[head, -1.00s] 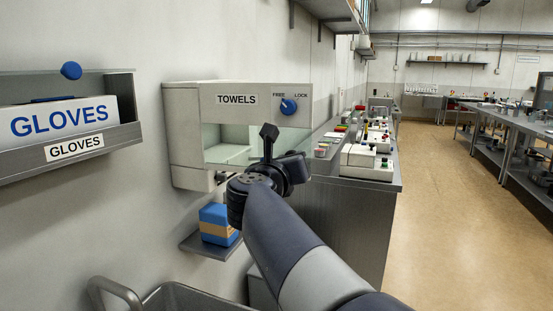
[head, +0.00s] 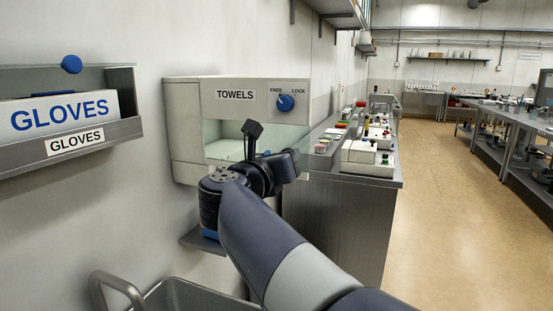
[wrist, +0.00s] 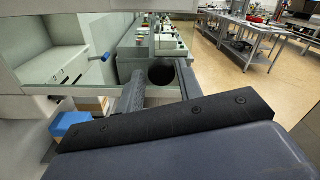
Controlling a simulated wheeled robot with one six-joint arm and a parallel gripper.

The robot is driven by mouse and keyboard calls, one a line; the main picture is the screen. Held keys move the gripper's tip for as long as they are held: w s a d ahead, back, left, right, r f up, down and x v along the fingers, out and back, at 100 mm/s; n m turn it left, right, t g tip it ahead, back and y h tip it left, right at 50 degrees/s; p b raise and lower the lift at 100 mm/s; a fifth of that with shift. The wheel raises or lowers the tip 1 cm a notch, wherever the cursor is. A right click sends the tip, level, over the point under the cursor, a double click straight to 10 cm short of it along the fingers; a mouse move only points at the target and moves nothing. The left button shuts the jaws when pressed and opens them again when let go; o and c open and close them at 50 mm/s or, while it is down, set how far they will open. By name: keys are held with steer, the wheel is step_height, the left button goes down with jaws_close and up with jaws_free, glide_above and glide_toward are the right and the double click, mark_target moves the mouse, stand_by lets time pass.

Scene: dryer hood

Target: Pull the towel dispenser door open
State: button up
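The towel dispenser (head: 184,125) is a pale box on the left wall, labelled TOWELS. Its blue knob (head: 285,103) sits between FREE and LOCK; I cannot tell which way it points. In the wrist view the two dark fingers (wrist: 160,84) are apart, and the dispenser's interior (wrist: 48,45) shows at left. I cannot tell whether a finger touches the door.
A gloves box (head: 60,112) in a metal holder is on the wall at left. A metal basin (head: 185,295) is below. A counter with equipment (head: 335,225) stands just right of the dispenser. A blue box (wrist: 72,123) is below the dispenser. The floor (head: 450,220) at right is clear.

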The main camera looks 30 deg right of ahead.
steer(key=shift+o, duration=1.4)
steer(key=b+v, duration=0.1)
steer(key=v, duration=0.9)
steer(key=shift+s+a, duration=0.25)
steer(key=shift+s, duration=0.1)
steer(key=shift+w, duration=0.1)
steer(key=p+x, duration=0.1)
steer(key=x, duration=1)
steer(key=shift+a, duration=0.1)
